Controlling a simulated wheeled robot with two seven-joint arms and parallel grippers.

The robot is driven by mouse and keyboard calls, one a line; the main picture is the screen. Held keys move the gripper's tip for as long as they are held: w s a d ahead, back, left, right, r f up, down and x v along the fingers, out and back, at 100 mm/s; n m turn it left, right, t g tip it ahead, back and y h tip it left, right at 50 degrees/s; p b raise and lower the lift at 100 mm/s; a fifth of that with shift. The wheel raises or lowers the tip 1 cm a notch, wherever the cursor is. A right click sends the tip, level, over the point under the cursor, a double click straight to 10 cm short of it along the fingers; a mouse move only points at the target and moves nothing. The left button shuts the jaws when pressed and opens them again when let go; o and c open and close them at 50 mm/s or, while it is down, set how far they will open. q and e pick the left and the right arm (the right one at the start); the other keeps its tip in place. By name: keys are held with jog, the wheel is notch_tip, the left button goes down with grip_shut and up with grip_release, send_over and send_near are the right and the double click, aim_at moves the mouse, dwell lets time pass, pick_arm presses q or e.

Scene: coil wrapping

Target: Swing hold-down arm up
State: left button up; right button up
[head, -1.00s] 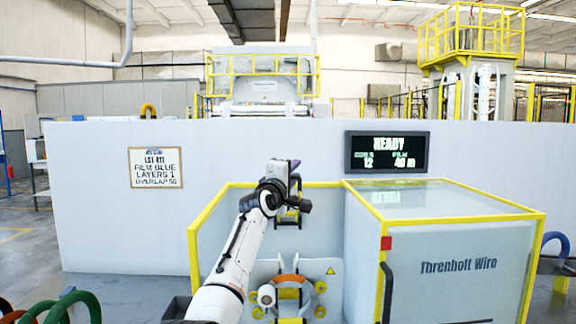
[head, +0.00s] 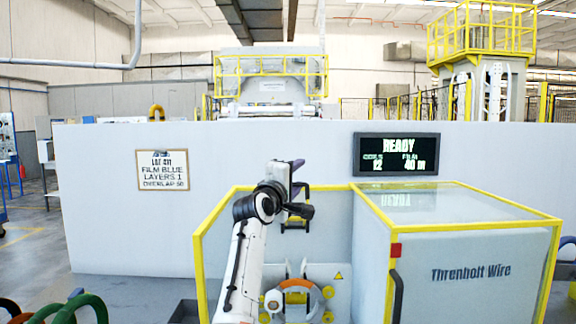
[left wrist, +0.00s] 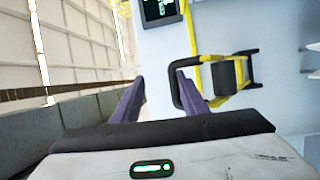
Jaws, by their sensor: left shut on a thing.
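My left gripper (head: 299,182) is raised in front of the wrapping station's back panel, its purple fingers pointing away from me. In the left wrist view, the left gripper (left wrist: 160,95) has its fingers on either side of the frame's middle. A yellow and black part, seemingly the hold-down arm (left wrist: 228,76), has a black loop handle (left wrist: 179,93) at the right finger. The gripper is shut on it, though the contact is partly hidden. In the head view, the hold-down arm (head: 295,224) shows just below the gripper, mostly hidden. My right gripper is not in view.
An orange coil (head: 297,284) sits below among yellow rollers, partly behind my left forearm. A yellow-edged glass cabinet (head: 455,250) stands close on the right. The display (head: 397,155) on the wall reads READY. Green and dark coils (head: 85,305) lie at the lower left.

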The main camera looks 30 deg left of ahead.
pick_arm(q)
jog(key=shift+t, duration=0.3)
jog(key=r, duration=0.1)
jog(key=s+a+r, duration=0.1)
jog(key=s+r, duration=0.1)
jog(key=shift+s+a+r, duration=0.1)
jog(key=shift+s+a, duration=0.15)
jog(key=s, duration=0.2)
jog(key=s+r, duration=0.1)
jog(key=shift+d+r, duration=0.1)
jog(key=shift+d, duration=0.25)
jog(key=s+d+f+b, duration=0.1)
jog(key=s+b, duration=0.1)
jog(key=s, duration=0.8)
jog(key=shift+f+b, duration=0.3)
jog(key=shift+b, duration=0.05)
jog(key=shift+d, duration=0.1)
